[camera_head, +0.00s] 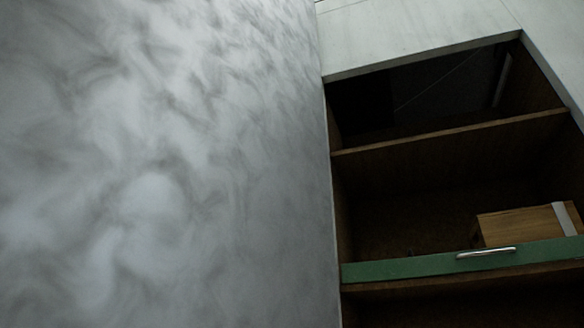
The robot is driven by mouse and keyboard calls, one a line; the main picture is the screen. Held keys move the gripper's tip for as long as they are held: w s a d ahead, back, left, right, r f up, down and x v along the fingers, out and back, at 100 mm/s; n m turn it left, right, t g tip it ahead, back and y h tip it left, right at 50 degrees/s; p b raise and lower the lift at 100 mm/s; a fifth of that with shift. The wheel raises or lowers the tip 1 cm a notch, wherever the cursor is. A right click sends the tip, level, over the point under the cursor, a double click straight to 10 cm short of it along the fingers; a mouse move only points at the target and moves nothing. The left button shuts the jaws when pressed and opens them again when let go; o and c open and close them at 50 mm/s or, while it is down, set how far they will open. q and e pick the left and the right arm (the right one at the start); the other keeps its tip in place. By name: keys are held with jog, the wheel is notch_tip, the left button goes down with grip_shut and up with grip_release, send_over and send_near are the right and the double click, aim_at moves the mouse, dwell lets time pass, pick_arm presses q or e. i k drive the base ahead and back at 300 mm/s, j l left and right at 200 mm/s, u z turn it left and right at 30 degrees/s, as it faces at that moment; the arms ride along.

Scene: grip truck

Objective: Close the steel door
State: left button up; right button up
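The steel door (170,170) is a large mottled grey panel that fills the left half of the head view, very close to the camera. Its right edge runs nearly vertically beside an open cabinet. The door stands open, and the cabinet's inside shows to its right. The door's lower end and any handle on it are out of view. Neither of my grippers is in view.
The brown cabinet has a shelf (455,133) and a dark upper compartment. A green drawer front (420,264) with a metal handle (486,252) crosses below, with a wooden box (518,226) behind it. A pale panel (420,35) lies above.

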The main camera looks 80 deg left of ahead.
aim_at(163, 163)
jog(key=k+l+z, duration=0.1)
jog(key=k+l, duration=0.5)
jog(key=k+j, duration=0.2)
jog(key=k, duration=0.3)
jog(key=k+j+u, duration=0.1)
jog(key=k, duration=0.35)
jog(key=k+j+z, duration=0.25)
jog(key=k, duration=0.2)
jog(key=k+j+z, duration=0.25)
jog(key=k, duration=0.25)
jog(key=k+j+z, duration=0.1)
jog(key=j+z, duration=0.25)
jog(key=j, duration=0.4)
jog(key=k+j+z, duration=0.15)
jog(key=j, duration=0.9)
jog(key=i+j, duration=0.05)
